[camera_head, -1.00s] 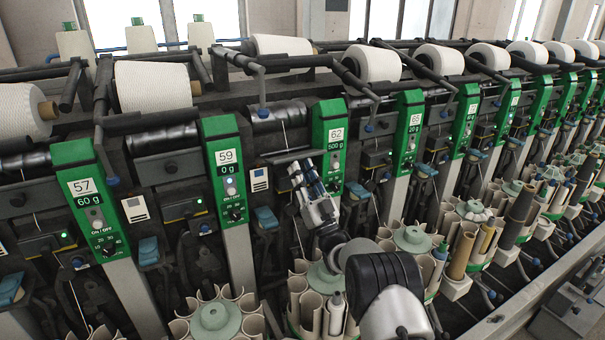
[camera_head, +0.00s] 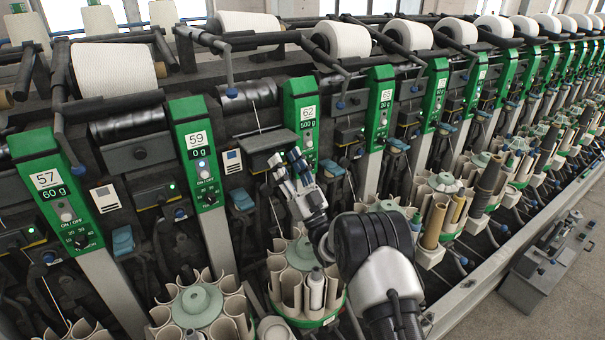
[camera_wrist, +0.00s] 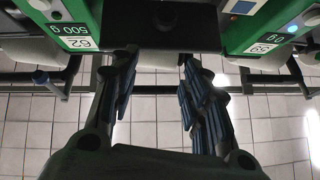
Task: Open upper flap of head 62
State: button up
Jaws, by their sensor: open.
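A dark grey flap-like block (camera_head: 262,141) lies just left of this panel. In the wrist view a dark block (camera_wrist: 160,25) spans between the panels, just beyond my fingertips. My gripper (camera_head: 286,158) is open and empty, with its fingertips close to the block's lower right part. In the wrist view its fingers (camera_wrist: 157,70) are spread apart. I cannot tell whether they touch it.
Head 59's green panel (camera_head: 197,152) stands to the left. Below my gripper is a round magazine of cream tubes (camera_head: 296,275). A yarn package (camera_head: 246,24) lies above.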

jog(key=s+d, duration=0.5)
jog(key=shift+s, duration=0.2)
jog(key=shift+c, duration=0.5)
